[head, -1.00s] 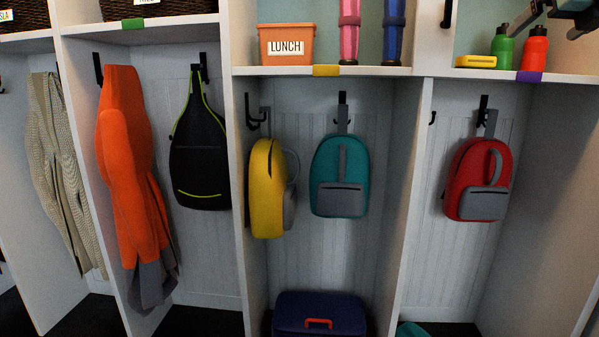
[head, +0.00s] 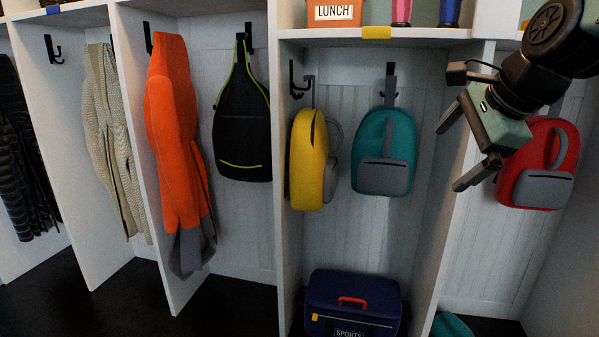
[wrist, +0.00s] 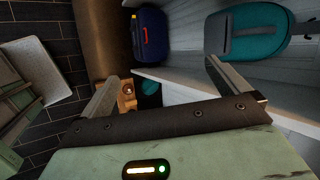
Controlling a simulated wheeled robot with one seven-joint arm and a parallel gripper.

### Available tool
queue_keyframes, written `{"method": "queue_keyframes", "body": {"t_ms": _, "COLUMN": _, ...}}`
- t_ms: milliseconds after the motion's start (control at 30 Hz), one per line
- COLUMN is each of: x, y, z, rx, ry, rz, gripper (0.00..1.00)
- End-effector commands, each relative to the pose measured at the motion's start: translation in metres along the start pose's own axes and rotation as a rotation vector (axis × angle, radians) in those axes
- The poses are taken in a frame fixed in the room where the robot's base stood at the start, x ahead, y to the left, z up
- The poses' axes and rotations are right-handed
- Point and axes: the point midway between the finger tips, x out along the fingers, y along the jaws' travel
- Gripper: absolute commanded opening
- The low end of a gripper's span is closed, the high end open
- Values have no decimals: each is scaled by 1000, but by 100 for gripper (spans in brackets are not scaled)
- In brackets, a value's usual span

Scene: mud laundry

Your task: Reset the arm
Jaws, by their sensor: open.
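My gripper (head: 462,150) is at the upper right of the head view, in front of the right cubby, tilted down and to the left. Its two fingers stand wide apart with nothing between them. In the wrist view my gripper (wrist: 160,85) is also open and empty. The arm partly covers the red backpack (head: 541,165) behind it. The teal backpack (head: 383,150) hangs on its hook left of the gripper, apart from it. It also shows at the upper right of the wrist view (wrist: 255,32).
A yellow backpack (head: 308,160), a black bag (head: 242,120) and an orange jacket (head: 175,130) hang in the cubbies. A blue sports bag (head: 352,305) sits low in the middle cubby. A shelf edge (head: 420,34) and upright dividers (head: 455,230) bound the space. Dark floor (head: 90,305) is clear at lower left.

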Motion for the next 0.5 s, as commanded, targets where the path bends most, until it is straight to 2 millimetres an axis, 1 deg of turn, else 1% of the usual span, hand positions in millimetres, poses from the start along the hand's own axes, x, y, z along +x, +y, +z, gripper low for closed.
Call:
{"method": "queue_keyframes", "body": {"t_ms": 33, "x": 23, "y": 34, "z": 20, "rx": -166, "ry": -25, "rz": 65, "gripper": 100}}
{"method": "queue_keyframes", "body": {"t_ms": 67, "x": 32, "y": 51, "z": 30, "rx": -268, "ry": -40, "rz": 98, "gripper": 100}}
{"method": "queue_keyframes", "body": {"t_ms": 100, "x": 43, "y": 76, "z": 42, "rx": -407, "ry": -63, "rz": 142, "gripper": 100}}
{"method": "queue_keyframes", "body": {"t_ms": 167, "x": 57, "y": 114, "z": 59, "rx": -623, "ry": -105, "rz": 206, "gripper": 100}}
{"method": "queue_keyframes", "body": {"t_ms": 200, "x": 65, "y": 140, "z": 69, "rx": -770, "ry": -138, "rz": 246, "gripper": 100}}
{"method": "queue_keyframes", "body": {"t_ms": 267, "x": 76, "y": 182, "z": 81, "rx": -995, "ry": -194, "rz": 306, "gripper": 100}}
{"method": "queue_keyframes", "body": {"t_ms": 300, "x": 81, "y": 209, "z": 87, "rx": -1148, "ry": -237, "rz": 342, "gripper": 100}}
{"method": "queue_keyframes", "body": {"t_ms": 367, "x": 86, "y": 249, "z": 93, "rx": -1370, "ry": -307, "rz": 392, "gripper": 100}}
{"method": "queue_keyframes", "body": {"t_ms": 400, "x": 88, "y": 273, "z": 95, "rx": -1508, "ry": -353, "rz": 419, "gripper": 100}}
{"method": "queue_keyframes", "body": {"t_ms": 500, "x": 89, "y": 322, "z": 94, "rx": -1796, "ry": -462, "rz": 471, "gripper": 100}}
